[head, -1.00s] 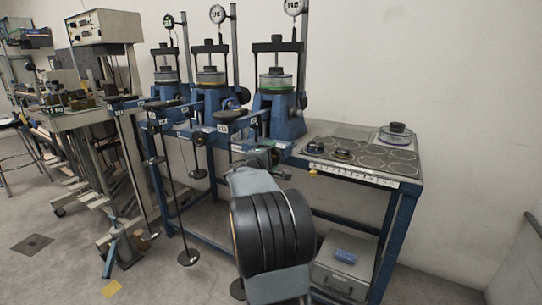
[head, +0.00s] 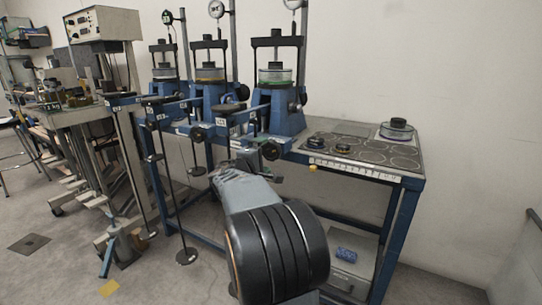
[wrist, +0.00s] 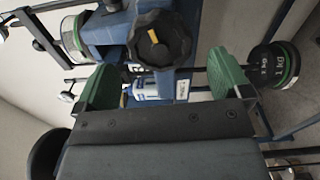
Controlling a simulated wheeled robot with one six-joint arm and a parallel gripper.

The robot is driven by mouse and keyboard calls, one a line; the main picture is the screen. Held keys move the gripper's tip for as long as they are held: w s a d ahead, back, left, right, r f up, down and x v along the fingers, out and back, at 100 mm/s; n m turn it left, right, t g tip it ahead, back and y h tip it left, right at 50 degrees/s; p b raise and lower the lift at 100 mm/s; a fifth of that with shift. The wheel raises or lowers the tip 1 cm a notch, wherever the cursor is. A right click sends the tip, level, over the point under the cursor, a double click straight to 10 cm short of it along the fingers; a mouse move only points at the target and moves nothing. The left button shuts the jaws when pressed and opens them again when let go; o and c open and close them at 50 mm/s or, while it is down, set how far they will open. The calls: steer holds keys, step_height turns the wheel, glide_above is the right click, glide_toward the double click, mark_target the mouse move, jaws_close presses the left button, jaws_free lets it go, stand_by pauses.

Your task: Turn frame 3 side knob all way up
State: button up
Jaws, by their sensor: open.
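Three blue lever frames stand in a row on a blue bench in the head view. The nearest, at right, is likely frame 3 (head: 276,115), with a green-ringed cell (head: 276,76). A dark round knob (head: 271,150) sits low at its front. In the wrist view a black lobed knob (wrist: 160,38) with a yellow mark sits on blue metal, ahead of my jaws and apart from them. My gripper (wrist: 165,80) is open and empty, its two green fingers spread. In the head view my gripper (head: 232,170) is small, just left of and below the dark knob.
Weights marked 1 kg (wrist: 273,65) hang at the right of the wrist view. Hanger rods with discs (head: 187,256) hang left of my arm. A bench top (head: 370,155) with round outlines and loose weights lies right. A grey box (head: 345,275) stands below.

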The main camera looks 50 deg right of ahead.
steer(key=shift+s+a, duration=0.1)
steer(key=shift+a, duration=0.25)
steer(key=shift+a, duration=0.1)
